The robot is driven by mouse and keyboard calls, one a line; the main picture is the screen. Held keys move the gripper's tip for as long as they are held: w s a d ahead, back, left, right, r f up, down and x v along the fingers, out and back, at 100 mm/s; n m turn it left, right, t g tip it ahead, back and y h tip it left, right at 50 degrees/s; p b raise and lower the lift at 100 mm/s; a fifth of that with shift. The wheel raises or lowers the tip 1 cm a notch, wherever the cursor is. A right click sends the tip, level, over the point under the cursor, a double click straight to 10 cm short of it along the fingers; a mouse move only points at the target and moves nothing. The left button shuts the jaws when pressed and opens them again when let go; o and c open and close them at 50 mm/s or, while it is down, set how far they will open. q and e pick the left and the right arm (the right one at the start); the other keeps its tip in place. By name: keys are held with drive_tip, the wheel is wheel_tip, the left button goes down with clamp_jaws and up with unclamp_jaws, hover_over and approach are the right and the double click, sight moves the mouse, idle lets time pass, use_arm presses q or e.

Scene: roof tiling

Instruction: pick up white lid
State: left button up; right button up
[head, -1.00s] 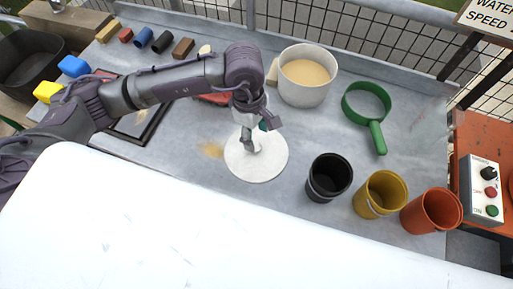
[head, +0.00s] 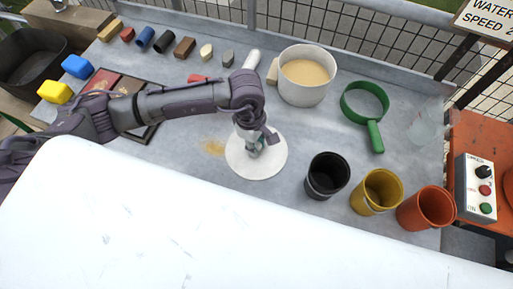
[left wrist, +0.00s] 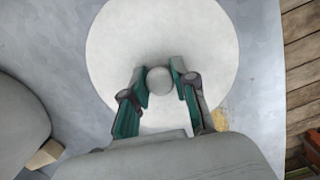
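The white lid (head: 272,165) is a round flat disc with a small round knob (left wrist: 159,80). It lies flat on the grey table, and I cannot see any gap under it. My left gripper (head: 255,150) reaches down over its middle. In the left wrist view, the left gripper's fingers (left wrist: 160,84) stand on both sides of the knob, drawn in close against it. The lid fills much of that view. The right gripper is not in view.
A white pot (head: 304,92) with tan contents stands behind the lid. Black (head: 327,177), yellow (head: 377,192) and orange (head: 427,208) cups stand right of the lid. Several small coloured blocks line the back left.

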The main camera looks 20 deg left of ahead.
use_arm(q)
clamp_jaws()
